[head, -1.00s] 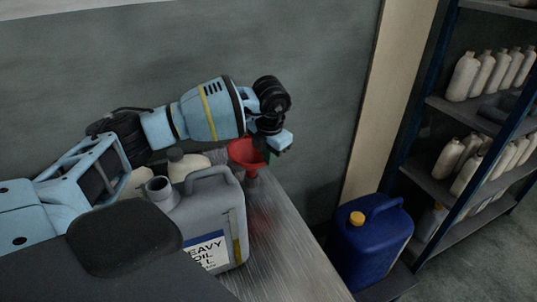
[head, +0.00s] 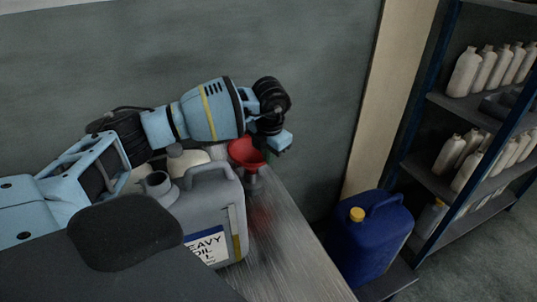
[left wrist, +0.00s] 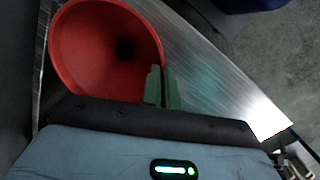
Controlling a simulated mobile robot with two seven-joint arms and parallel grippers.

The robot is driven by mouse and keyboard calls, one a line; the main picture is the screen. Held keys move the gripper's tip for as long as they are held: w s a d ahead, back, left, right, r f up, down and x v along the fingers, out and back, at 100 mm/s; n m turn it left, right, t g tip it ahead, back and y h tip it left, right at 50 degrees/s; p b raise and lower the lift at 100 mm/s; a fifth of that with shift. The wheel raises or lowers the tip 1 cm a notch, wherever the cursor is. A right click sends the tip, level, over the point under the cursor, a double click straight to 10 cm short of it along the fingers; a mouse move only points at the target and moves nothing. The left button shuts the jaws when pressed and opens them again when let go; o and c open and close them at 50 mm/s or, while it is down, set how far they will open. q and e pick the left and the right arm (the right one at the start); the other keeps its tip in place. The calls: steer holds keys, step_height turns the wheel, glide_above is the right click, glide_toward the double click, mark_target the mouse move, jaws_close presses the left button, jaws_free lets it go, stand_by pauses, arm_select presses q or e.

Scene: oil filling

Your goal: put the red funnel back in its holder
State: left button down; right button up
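The red funnel (head: 245,152) is upright, wide mouth up, above the table beyond the grey oil can. A small grey piece (head: 253,182) shows right under it and may be its holder or spout; I cannot tell if the funnel is seated. In the left wrist view the funnel (left wrist: 95,65) fills the upper left. My left gripper (head: 272,155) is at the funnel's right side. Its green fingers (left wrist: 162,88) are close together across the rim, one inside and one outside, shut on it. My right gripper is not in view.
The grey oil can (head: 215,215) stands in front of the funnel, with pale bottles (head: 187,160) behind it. The metal table (head: 285,240) is clear to the right. A blue canister (head: 370,245) and a bottle shelf (head: 455,115) stand farther right.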

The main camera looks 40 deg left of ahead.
arm_select(q)
steer(key=shift+f, duration=0.7)
steer(key=c, duration=1.6)
jaws_free()
step_height(320, 180, up, 8)
steer(key=s+d, duration=0.1)
steer(key=shift+d+f, duration=0.1)
steer(key=shift+f, duration=0.1)
